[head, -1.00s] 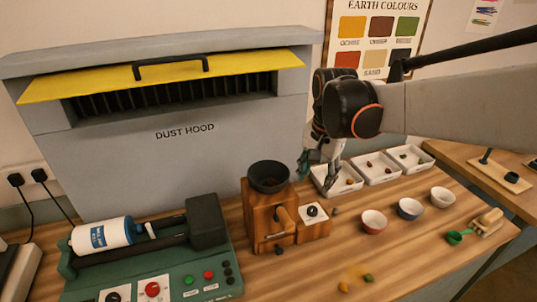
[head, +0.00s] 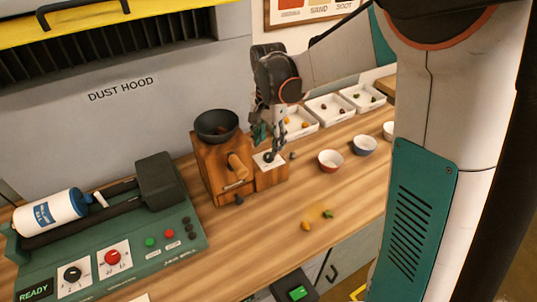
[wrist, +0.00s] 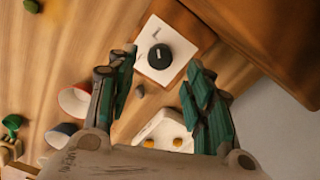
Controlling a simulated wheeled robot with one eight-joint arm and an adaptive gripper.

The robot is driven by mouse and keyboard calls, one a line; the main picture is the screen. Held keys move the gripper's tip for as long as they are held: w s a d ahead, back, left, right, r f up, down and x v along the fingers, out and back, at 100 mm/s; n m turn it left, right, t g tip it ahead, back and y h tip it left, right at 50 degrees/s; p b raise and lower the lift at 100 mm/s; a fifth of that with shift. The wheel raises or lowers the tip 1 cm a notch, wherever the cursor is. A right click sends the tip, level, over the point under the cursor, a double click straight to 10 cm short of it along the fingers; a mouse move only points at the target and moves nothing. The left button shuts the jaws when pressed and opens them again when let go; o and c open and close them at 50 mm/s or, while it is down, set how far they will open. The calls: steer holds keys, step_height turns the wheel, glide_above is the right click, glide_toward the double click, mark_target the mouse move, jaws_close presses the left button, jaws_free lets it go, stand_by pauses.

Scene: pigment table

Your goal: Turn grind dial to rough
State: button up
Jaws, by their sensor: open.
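The grind dial (wrist: 160,56) is a round black knob with a pale pointer line. It sits on a white plate (wrist: 186,35) on the side block of the wooden grinder (head: 208,160). My gripper (head: 270,150) points down over the dial block. In the wrist view my gripper (wrist: 155,90) is open, its green-padded fingers apart, with the dial ahead between and just beyond the tips. I cannot see contact. The markings on the plate are too small to read.
A bowl (head: 216,124) tops the grinder and its wooden handle (head: 238,167) juts out beside the dial block. White trays (head: 298,122) stand behind. A red bowl (head: 330,161) and a blue bowl (head: 364,145) are to the right. Small lumps (head: 306,226) lie in front.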

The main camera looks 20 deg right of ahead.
mark_target(269, 155)
steer(key=shift+f+b, duration=0.55)
steer(key=shift+f, duration=1.75)
steer(key=c, duration=1.1)
